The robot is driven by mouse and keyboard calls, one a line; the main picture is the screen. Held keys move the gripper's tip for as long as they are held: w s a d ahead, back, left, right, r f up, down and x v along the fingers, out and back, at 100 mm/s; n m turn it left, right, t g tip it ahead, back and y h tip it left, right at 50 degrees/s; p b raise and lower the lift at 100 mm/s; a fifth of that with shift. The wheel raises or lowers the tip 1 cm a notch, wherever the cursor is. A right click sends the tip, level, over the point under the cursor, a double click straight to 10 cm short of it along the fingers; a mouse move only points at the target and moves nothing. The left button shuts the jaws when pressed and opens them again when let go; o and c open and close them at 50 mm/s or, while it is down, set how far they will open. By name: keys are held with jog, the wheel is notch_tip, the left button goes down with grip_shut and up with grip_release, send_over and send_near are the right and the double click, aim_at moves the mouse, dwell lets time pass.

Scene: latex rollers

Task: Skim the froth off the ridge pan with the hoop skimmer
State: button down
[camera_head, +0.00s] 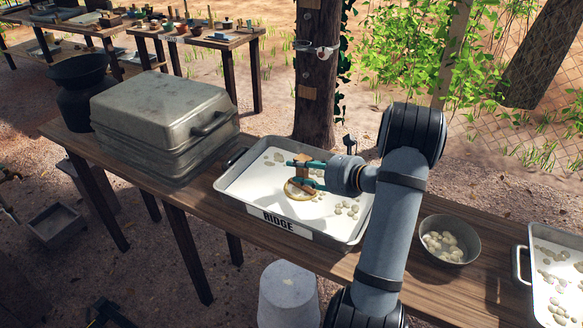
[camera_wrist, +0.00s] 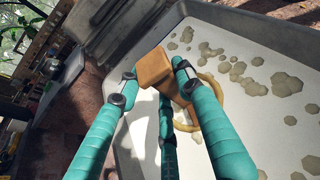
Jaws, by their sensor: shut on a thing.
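The ridge pan (camera_head: 335,236) is a grey metal tray labelled RIDGE, full of white liquid, on the wooden table. Beige froth patches (camera_head: 346,207) float on it, mostly at the right and the far left; froth also shows in the wrist view (camera_wrist: 250,85). My gripper (camera_head: 298,172) is over the pan, its teal fingers shut on the wooden handle block of the hoop skimmer (camera_head: 299,191). The handle block (camera_wrist: 153,68) sits between the fingertips in the wrist view. The yellow hoop is low at the liquid; I cannot tell whether it touches. My fingers hide part of it.
A metal bowl (camera_head: 449,240) with pale lumps stands right of the pan. A second tray (camera_head: 535,262) with froth is at the right edge. A large lidded metal box (camera_head: 165,115) stands close left, and a post (camera_head: 316,75) rises behind.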

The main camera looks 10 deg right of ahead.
jog(key=s+d, duration=0.8)
jog(key=d, duration=0.3)
jog(key=w+d, duration=0.4)
jog(key=w, duration=0.2)
jog(key=w+a+b, duration=0.1)
jog(key=w+a, duration=0.6)
jog(key=a, duration=0.4)
jog(key=w+a, duration=0.8)
jog(key=a, duration=0.2)
jog(key=s+d+b, duration=0.2)
jog(key=s+d, duration=0.5)
jog(key=d, duration=0.3)
jog(key=s+d+b, duration=0.2)
jog(key=s+d, duration=0.5)
jog(key=d, duration=0.4)
jog(key=shift+s+b, duration=0.25)
jog(key=shift+b, duration=0.05)
dwell(0.7)
notch_tip(320, 180, up, 9)
jog(key=p, duration=0.6)
jog(key=shift+f+p, duration=0.2)
jog(key=shift+p, duration=0.15)
